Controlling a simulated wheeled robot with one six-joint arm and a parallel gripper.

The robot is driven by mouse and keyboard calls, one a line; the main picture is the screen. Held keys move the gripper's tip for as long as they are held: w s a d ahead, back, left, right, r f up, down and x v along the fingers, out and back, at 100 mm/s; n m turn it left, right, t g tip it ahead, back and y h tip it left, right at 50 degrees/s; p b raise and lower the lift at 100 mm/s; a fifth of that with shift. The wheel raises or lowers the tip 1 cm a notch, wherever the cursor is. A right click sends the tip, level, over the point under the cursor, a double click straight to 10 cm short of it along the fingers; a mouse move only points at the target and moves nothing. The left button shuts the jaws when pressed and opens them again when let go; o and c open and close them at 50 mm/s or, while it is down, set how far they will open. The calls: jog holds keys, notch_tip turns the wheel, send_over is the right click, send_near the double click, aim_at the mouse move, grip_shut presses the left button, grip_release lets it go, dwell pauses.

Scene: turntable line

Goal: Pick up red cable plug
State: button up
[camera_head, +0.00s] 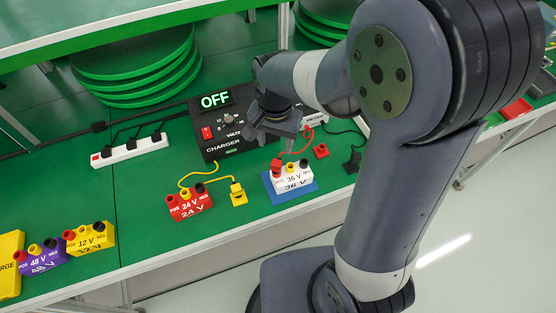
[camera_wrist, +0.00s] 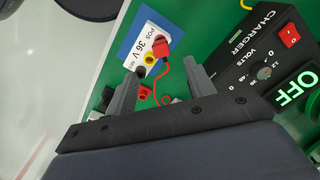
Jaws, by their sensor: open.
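The red cable plug (camera_head: 276,166) sits on one end of the white 36 V block (camera_head: 293,181), at its red terminal position. In the wrist view the red plug (camera_wrist: 162,46) lies beyond the fingertips, with the cable curving between the fingers. The white block also shows there (camera_wrist: 146,48). My gripper (camera_head: 266,138) is above the table, behind the block and beside the charger. In the wrist view my gripper (camera_wrist: 163,72) is open, with nothing held between its fingers.
The black charger (camera_head: 226,122) reads OFF. A small red holder (camera_head: 321,151) and a black plug (camera_head: 352,161) are right of the block. A yellow plug (camera_head: 238,194) and the red 24 V block (camera_head: 189,202) are left. The 36 V block stands on a blue mat (camera_head: 268,181).

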aim_at(276, 162)
jog(key=shift+w+a+f, duration=0.25)
jog(key=shift+w+f, duration=0.05)
jog(key=shift+f, duration=0.5)
notch_tip(276, 162, down, 5)
jog(key=shift+w+d+f+p, duration=0.1)
jog(key=shift+d+f+p, duration=0.1)
jog(key=shift+f, duration=0.65)
jog(key=shift+w+d+f+p, duration=0.1)
jog(key=shift+f+p, duration=0.05)
jog(key=shift+f, duration=0.75)
jog(key=shift+d+f+p, duration=0.1)
jog(key=shift+f+p, duration=0.1)
jog(key=shift+f, duration=0.65)
jog(key=shift+c, duration=0.2)
jog(key=c, duration=0.9)
